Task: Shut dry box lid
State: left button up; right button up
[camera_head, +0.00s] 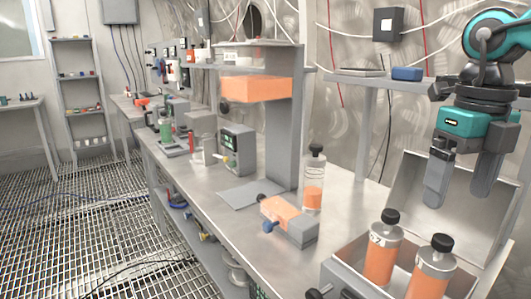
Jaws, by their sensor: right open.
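The dry box (346,277) is at the bottom right on the steel bench, and its front is cut off by the frame edge. Its grey lid (408,190) stands open, raised and tilted up at the back right. Two bottles with orange contents and black caps, a left one (382,262) and a right one (429,283), stand in the box opening. My right gripper (462,185) points down, open and empty, in front of the raised lid in this view. I cannot tell whether it touches the lid. My left gripper is not in view.
A bottle (314,185) stands on the bench (208,178) left of the box. An orange and grey device (290,222) lies nearby. A grey post (285,125) and an upper shelf (345,75) with a blue item (407,73) rise behind. Grated floor lies left.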

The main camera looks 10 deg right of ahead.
aim_at(477, 227)
jog(key=k+j, duration=0.75)
jog(key=j, duration=0.2)
